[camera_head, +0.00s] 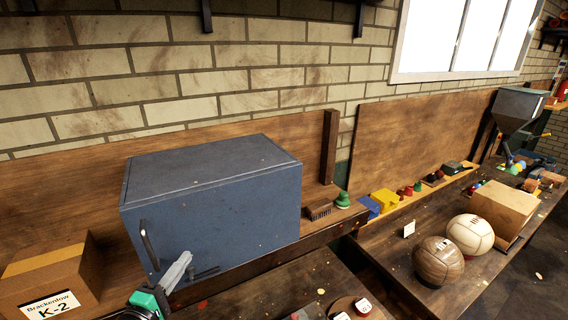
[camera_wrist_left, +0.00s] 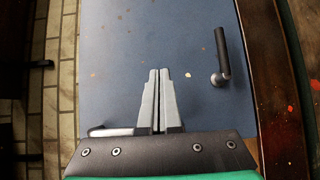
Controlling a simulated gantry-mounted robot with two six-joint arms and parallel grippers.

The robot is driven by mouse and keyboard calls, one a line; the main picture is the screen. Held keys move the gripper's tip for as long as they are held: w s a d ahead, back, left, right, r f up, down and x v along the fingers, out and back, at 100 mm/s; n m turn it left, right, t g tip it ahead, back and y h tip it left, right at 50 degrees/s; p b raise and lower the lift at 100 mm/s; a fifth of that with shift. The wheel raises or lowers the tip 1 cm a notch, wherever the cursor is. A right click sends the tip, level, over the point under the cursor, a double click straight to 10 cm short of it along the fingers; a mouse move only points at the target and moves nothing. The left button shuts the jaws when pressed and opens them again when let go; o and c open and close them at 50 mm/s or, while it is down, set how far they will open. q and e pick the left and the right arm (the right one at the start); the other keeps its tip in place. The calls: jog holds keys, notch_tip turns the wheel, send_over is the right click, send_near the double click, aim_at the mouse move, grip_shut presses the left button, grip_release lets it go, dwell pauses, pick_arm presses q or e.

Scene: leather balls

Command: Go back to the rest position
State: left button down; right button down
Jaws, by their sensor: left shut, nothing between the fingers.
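My left gripper (camera_head: 187,258) is at the lower left of the head view, in front of a blue metal cabinet (camera_head: 240,215). Its grey fingers are together with nothing between them; they also show in the left wrist view (camera_wrist_left: 159,75). There they point at the cabinet's blue surface (camera_wrist_left: 120,40), with a dark handle (camera_wrist_left: 222,55) to their right. I cannot tell whether the fingertips touch the cabinet. A black handle (camera_head: 149,245) shows on its front in the head view. My right gripper is not in view.
A cardboard box labelled K-2 (camera_head: 50,280) stands left of the cabinet. A brown leather ball (camera_head: 438,262) and a white one (camera_head: 470,234) rest on the right bench beside a cardboard box (camera_head: 500,205). A green knob-shaped item (camera_head: 342,199) and brush (camera_head: 318,210) lie right of the cabinet.

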pick_arm(q)
jog(key=s+d+r+m+t+h+p, duration=0.15)
jog(key=s+d+r+m, duration=0.25)
jog(key=r, duration=0.8)
jog(key=s+d+r+m+t+h, duration=0.1)
jog(key=s+d+r+m+t, duration=0.25)
jog(key=r, duration=0.75)
jog(key=s+d+r+m+t+h+p, duration=0.15)
jog(key=s+d+r+m, duration=0.25)
jog(key=r, duration=0.8)
jog(key=s+a+r+m+t+y+b, duration=0.1)
jog(key=s+a+r+m+t+y, duration=0.2)
jog(key=s+m, duration=0.3)
jog(key=shift+s+a+r+y, duration=0.15)
jog(key=shift+s+r+y, duration=0.25)
jog(key=shift+s+r, duration=0.5)
jog(key=shift+s+f+t, duration=0.1)
jog(key=shift+t, duration=0.15)
